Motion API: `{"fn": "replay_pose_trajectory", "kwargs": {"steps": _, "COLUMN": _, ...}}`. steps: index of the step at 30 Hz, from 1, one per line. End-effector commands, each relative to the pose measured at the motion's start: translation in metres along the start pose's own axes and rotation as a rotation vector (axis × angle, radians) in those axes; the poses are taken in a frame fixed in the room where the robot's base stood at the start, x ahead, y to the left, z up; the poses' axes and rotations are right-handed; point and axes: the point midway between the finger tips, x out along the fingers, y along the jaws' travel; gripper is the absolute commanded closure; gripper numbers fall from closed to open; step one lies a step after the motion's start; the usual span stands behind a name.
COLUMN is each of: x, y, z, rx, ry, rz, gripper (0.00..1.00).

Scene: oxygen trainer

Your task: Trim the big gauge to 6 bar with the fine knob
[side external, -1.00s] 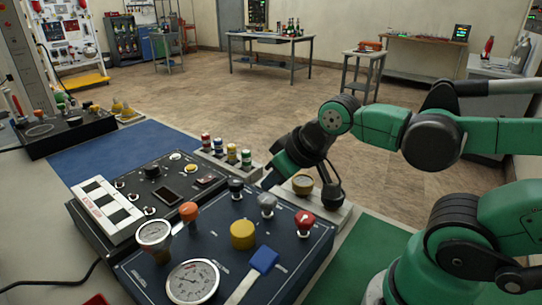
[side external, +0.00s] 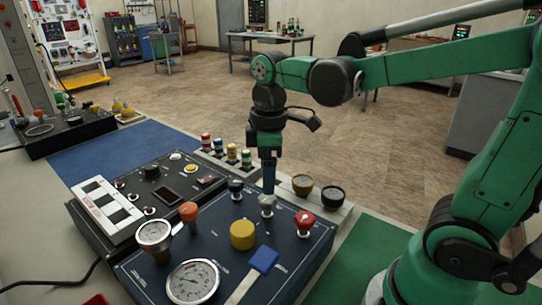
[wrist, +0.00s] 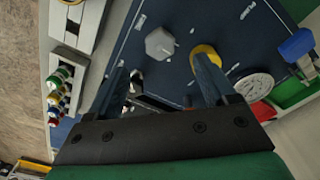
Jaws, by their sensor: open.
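The big gauge (side external: 192,282), a white round dial, sits at the near edge of the dark blue panel; its reading is too small to tell. It also shows in the wrist view (wrist: 254,86). The panel carries a grey faceted knob (side external: 267,204), a yellow knob (side external: 242,235) and a red knob (side external: 304,222); I cannot tell which is the fine knob. My gripper (side external: 268,190) points down just above the grey knob. In the wrist view my gripper (wrist: 162,78) is open and empty, with the grey knob (wrist: 160,43) ahead of the gap between its fingers.
A blue-handled lever (side external: 262,262) lies right of the big gauge. The green mat (side external: 350,262) at right is bare.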

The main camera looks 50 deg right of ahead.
Motion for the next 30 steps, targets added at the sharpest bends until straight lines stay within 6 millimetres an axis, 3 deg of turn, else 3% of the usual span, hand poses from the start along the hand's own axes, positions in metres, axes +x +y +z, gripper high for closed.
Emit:
{"fn": "replay_pose_trajectory", "kwargs": {"steps": 5, "x": 0.007, "y": 0.002, "z": -0.001, "rx": -0.058, "ry": -0.031, "rz": -0.032, "gripper": 0.23}}
{"fn": "replay_pose_trajectory", "kwargs": {"steps": 18, "x": 0.053, "y": 0.001, "z": 0.001, "rx": -0.056, "ry": -0.029, "rz": -0.03, "gripper": 0.23}}
{"fn": "replay_pose_trajectory", "kwargs": {"steps": 28, "x": 0.057, "y": 0.0, "z": 0.001, "rx": -0.055, "ry": -0.029, "rz": -0.029, "gripper": 0.23}}
{"fn": "replay_pose_trajectory", "kwargs": {"steps": 29, "x": 0.057, "y": 0.0, "z": 0.001, "rx": -0.055, "ry": -0.029, "rz": -0.029, "gripper": 0.25}}
{"fn": "replay_pose_trajectory", "kwargs": {"steps": 30, "x": 0.057, "y": 0.0, "z": 0.001, "rx": -0.055, "ry": -0.029, "rz": -0.029, "gripper": 0.37}}
